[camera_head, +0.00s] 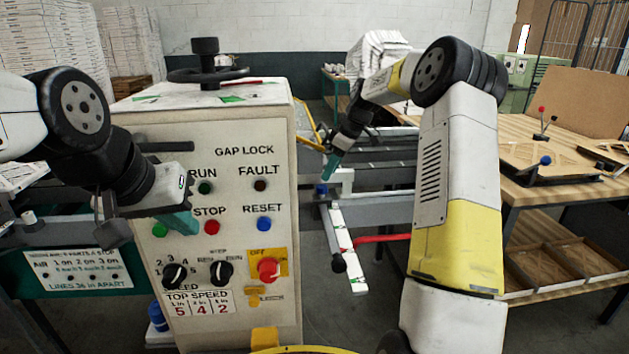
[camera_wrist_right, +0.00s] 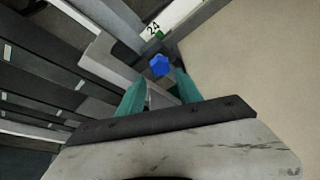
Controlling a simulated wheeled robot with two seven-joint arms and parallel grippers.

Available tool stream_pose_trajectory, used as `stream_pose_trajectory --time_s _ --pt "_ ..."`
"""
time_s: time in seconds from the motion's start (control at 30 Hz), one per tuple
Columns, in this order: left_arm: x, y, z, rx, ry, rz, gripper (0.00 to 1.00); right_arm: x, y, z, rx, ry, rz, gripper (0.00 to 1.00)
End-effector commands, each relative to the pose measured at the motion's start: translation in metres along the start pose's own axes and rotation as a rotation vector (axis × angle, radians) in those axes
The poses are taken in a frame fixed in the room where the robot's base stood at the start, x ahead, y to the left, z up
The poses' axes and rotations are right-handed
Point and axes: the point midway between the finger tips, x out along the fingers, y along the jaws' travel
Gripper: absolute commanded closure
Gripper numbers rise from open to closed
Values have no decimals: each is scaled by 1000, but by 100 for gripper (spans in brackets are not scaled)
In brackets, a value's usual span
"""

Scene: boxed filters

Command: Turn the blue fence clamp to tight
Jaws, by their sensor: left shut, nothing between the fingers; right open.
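The blue fence clamp (camera_wrist_right: 159,66) is a small blue knob on the grey rail. In the right wrist view it lies just beyond my right gripper's teal fingertips, roughly centred between them. In the head view the clamp (camera_head: 321,189) shows small, just below the right fingertips. My right gripper (camera_wrist_right: 160,88) is open and empty; it also shows in the head view (camera_head: 330,168), pointing down at the clamp. I cannot tell whether the fingers touch it. My left gripper (camera_head: 182,224) is shut and empty, in front of the control panel's left side.
The cream control cabinet (camera_head: 240,330) with buttons and knobs stands left of the clamp. A white scale strip (camera_head: 343,245) and a red bar (camera_head: 385,238) extend near the rail. A wooden workbench (camera_head: 570,190) holding tools stands at the right.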

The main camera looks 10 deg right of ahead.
Motion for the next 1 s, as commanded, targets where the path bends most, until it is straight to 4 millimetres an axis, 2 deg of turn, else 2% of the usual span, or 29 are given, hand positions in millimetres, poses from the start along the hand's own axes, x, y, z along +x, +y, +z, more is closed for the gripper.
stream_pose_trajectory --time_s 0.1,0.3,0.47,0.7,0.9,1.0 --pt "0 0 0 0 0 0 100 22 -1 1 1 -2 -4 58" --pt "0 0 0 0 0 0 100 48 -1 0 1 -2 -2 58" --pt "0 0 0 0 0 0 100 57 0 0 1 -1 0 58" --pt "0 0 0 0 0 0 100 58 0 0 1 -1 0 58" --pt "0 0 0 0 0 0 100 57 0 0 1 -1 1 98" --pt "0 0 0 0 0 0 100 57 0 0 2 -1 1 100"
